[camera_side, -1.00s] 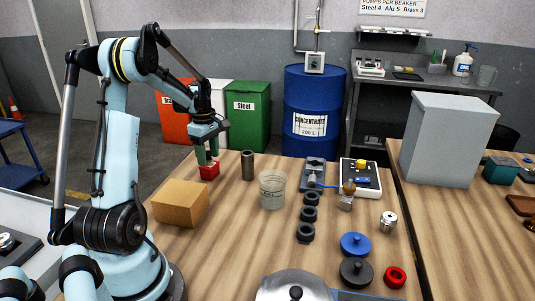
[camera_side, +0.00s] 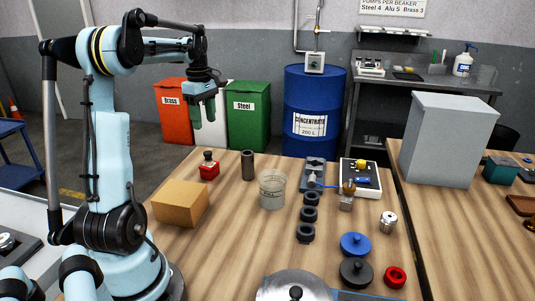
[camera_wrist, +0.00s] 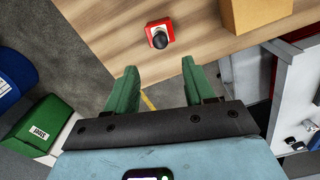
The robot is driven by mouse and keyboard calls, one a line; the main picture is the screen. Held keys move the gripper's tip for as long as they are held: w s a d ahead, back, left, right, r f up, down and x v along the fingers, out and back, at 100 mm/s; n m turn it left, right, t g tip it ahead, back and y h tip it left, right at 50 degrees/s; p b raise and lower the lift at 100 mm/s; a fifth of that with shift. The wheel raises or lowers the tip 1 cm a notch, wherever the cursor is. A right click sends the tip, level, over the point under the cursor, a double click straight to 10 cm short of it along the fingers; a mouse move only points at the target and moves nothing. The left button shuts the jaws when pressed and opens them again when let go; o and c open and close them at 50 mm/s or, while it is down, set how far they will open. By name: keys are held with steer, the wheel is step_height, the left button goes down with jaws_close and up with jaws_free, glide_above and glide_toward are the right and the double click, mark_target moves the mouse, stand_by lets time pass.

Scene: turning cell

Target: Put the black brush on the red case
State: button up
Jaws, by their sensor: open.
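The red case (camera_side: 209,172) sits near the far left edge of the wooden table, behind the cardboard box. A small black object with a rounded top, which looks like the black brush (camera_side: 208,156), stands on top of it. In the wrist view the brush (camera_wrist: 160,40) shows from above, within the outline of the red case (camera_wrist: 166,27). My gripper (camera_side: 204,115) is raised well above the case, apart from it. Its green fingers (camera_wrist: 158,82) are spread, with nothing between them.
A cardboard box (camera_side: 181,203) stands in front of the case. A dark cylinder (camera_side: 248,165) and a clear beaker (camera_side: 272,189) stand to its right. Black rings (camera_side: 309,214) line the middle of the table. Bins (camera_side: 247,115) and a blue drum (camera_side: 314,105) stand behind.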

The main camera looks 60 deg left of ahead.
steer(key=w+d+r+m+t+y, duration=0.1)
steer(key=w+d+m+t+y, duration=0.3)
steer(key=d+m, duration=1)
steer(key=s+d+f+m+t+h, duration=0.1)
steer(key=d+m, duration=0.4)
steer(key=d, duration=0.5)
steer(key=s+d+f+m+t+h, duration=0.1)
steer(key=d+m, duration=0.4)
steer(key=d, duration=0.6)
step_height(320, 180, down, 3)
steer(key=shift+s+r+t+h, duration=0.2)
steer(key=shift+t+h, duration=0.4)
steer(key=shift+h, duration=0.4)
